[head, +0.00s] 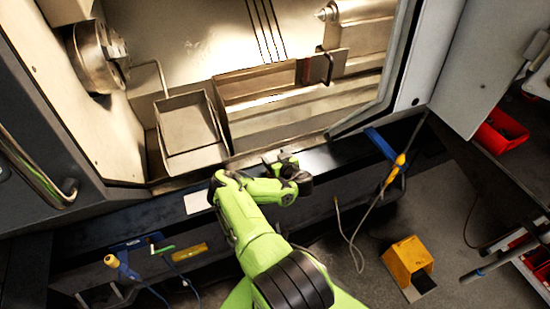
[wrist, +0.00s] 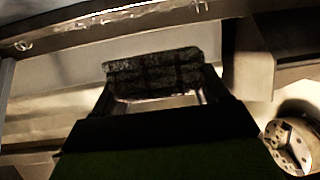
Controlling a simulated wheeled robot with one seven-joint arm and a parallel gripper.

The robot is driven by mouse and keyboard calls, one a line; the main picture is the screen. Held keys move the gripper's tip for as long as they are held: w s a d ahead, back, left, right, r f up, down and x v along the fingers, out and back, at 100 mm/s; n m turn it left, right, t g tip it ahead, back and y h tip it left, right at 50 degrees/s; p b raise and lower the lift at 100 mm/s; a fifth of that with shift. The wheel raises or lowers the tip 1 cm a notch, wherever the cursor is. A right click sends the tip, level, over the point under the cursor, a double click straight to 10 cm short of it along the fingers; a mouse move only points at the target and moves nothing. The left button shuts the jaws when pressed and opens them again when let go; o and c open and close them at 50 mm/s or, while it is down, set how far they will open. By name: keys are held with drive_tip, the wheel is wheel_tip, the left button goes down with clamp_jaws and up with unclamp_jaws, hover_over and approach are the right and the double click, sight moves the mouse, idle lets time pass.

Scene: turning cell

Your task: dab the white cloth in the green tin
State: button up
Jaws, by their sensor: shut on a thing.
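My gripper (head: 281,158) is at the front sill of the lathe, at the end of my green arm. In the wrist view my gripper (wrist: 160,95) is shut on a dark, mottled, block-like piece (wrist: 152,75) that spans the space between the fingers. It looks dark there, and I cannot tell whether it is the cloth. A flat white piece (head: 198,201) lies on the ledge left of my arm; I cannot tell whether it is cloth or paper. I cannot make out a green tin in either view.
The chuck (head: 98,57) is at the machine's left; it also shows in the wrist view (wrist: 290,145). A grey metal tray (head: 163,140) stands inside, left of my gripper. The open door (head: 395,75) bounds the right. A yellow pedal (head: 408,259) and red bins (head: 500,131) are at right.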

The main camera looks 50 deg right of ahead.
drive_tip(key=shift+f+b, duration=2.85)
drive_tip(key=shift+b, duration=0.35)
drive_tip(key=shift+f, duration=0.45)
drive_tip(key=shift+s+f+p, duration=0.1)
drive_tip(key=shift+f+p, duration=0.05)
drive_tip(key=shift+p, duration=0.25)
wheel_tip(320, 180, up, 7)
drive_tip(key=p, duration=0.9)
drive_tip(key=shift+r, duration=0.2)
drive_tip(key=shift+f, duration=0.1)
